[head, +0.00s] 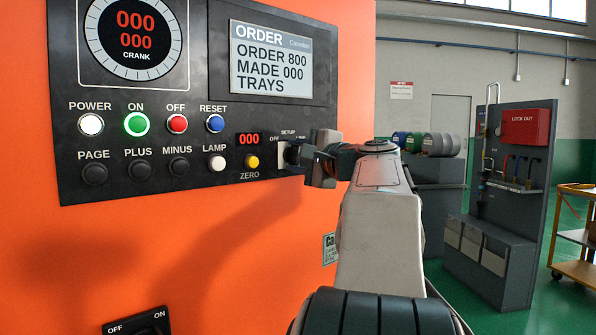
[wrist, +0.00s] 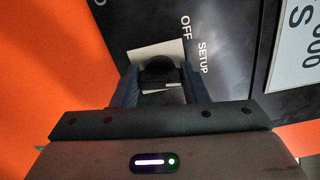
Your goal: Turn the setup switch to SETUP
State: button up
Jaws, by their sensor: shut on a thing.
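The setup switch (wrist: 160,70) is a dark round knob on a pale plate on the black control panel. In the wrist view it sits between my two fingers, with the labels OFF and SETUP printed beside it. In the head view my gripper (head: 304,157) is at the panel's right edge and covers most of the switch; part of its pale plate (head: 283,155) shows. My gripper also shows in the wrist view (wrist: 161,84), shut on the switch knob. Which way the knob points is hard to tell.
The control panel (head: 130,188) is on an orange machine front and carries several buttons close to the left of the switch, including the yellow ZERO button (head: 252,162). An order display (head: 271,60) is above. A second OFF/ON switch (head: 140,325) is low on the left.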

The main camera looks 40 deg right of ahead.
jog(key=shift+f+n+b, duration=0.1)
jog(key=shift+n+b, duration=0.55)
jog(key=shift+n, duration=0.05)
jog(key=o, duration=1)
jog(key=shift+s, duration=0.1)
jog(key=s, duration=1.3)
jog(key=shift+s+d, duration=0.2)
jog(key=shift+s, duration=0.15)
